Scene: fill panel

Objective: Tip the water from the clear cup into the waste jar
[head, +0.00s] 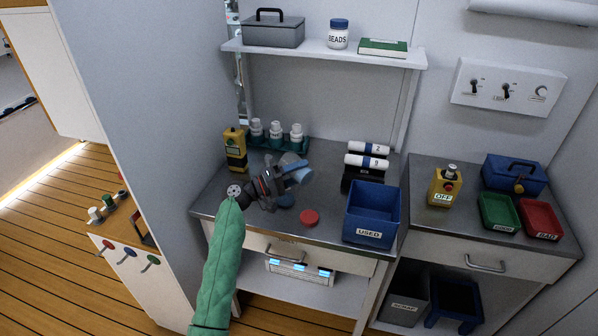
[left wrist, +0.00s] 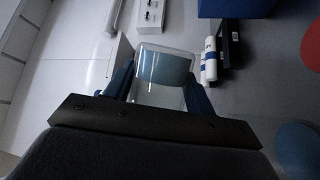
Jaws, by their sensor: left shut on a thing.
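My left gripper (head: 284,178) is over the left part of the steel bench top, shut on the clear cup. In the left wrist view the clear cup (left wrist: 163,67) sits between the dark blue fingers of the gripper (left wrist: 160,95), with a blue-grey tint that looks like water inside. In the head view the cup (head: 290,160) is only a pale, see-through patch, partly hidden by the gripper; its tilt is hard to tell. I cannot make out a waste jar for certain in either view. My right gripper is not in view.
A blue USED bin (head: 374,211) stands right of the gripper, with white rolls (head: 367,161) behind it. A red disc (head: 309,217) and blue disc (head: 285,201) lie in front. Behind are a yellow device (head: 235,150) and a bottle rack (head: 277,141). A shelf (head: 330,54) hangs above.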

